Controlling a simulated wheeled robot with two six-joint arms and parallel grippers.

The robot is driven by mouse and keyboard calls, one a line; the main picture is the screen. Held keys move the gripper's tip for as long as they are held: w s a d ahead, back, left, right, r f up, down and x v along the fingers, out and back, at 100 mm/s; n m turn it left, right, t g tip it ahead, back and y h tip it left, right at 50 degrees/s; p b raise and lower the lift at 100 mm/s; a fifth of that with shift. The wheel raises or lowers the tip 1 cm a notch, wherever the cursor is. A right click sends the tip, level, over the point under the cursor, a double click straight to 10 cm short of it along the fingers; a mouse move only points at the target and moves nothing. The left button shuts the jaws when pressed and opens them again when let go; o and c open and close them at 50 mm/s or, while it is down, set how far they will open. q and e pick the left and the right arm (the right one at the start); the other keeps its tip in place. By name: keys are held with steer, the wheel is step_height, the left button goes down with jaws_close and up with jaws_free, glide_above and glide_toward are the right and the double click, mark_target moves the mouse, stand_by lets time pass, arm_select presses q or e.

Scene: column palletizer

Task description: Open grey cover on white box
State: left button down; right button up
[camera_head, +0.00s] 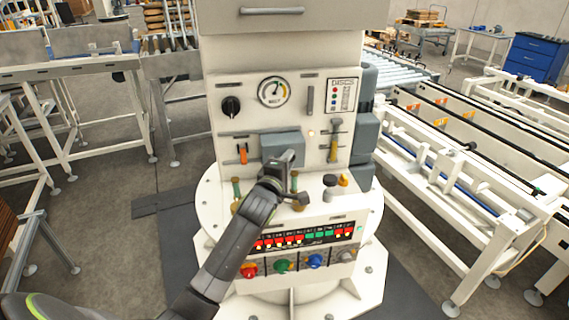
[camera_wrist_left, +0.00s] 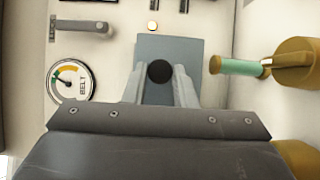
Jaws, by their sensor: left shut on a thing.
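The white box (camera_head: 235,92) is an upright machine panel in the middle of the head view. The grey cover (camera_head: 283,144) sits on its front, below the dial, and it fills the middle of the left wrist view (camera_wrist_left: 165,48). A round black knob (camera_wrist_left: 160,71) shows on the cover. My left gripper (camera_head: 281,165) is in front of the cover, and its fingers (camera_wrist_left: 160,86) are shut on the knob, one on each side. The gripper hides the lower part of the cover. What lies behind the cover is hidden. My right gripper is not in view.
A gauge (camera_head: 274,92), a black rotary knob (camera_head: 231,106) and an orange-handled switch (camera_head: 243,153) surround the cover. A yellow and green handle (camera_head: 333,141) stands close on its right. Coloured buttons (camera_head: 282,265) line the console below. Conveyors (camera_head: 470,180) stand right.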

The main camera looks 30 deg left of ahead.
arm_select(q)
steer(key=c, duration=1.2)
jaws_free()
steer(key=shift+s, duration=0.15)
steer(key=shift+s+d+b, duration=0.2)
steer(key=shift+s+b, duration=0.35)
steer(key=shift+s, duration=2.3)
steer(key=shift+s+d+b, duration=0.25)
steer(key=shift+s+b, duration=0.25)
steer(key=shift+s, duration=2.4)
steer(key=shift+s+d+b, duration=0.2)
steer(key=shift+s+b, duration=0.35)
steer(key=shift+s, duration=2.3)
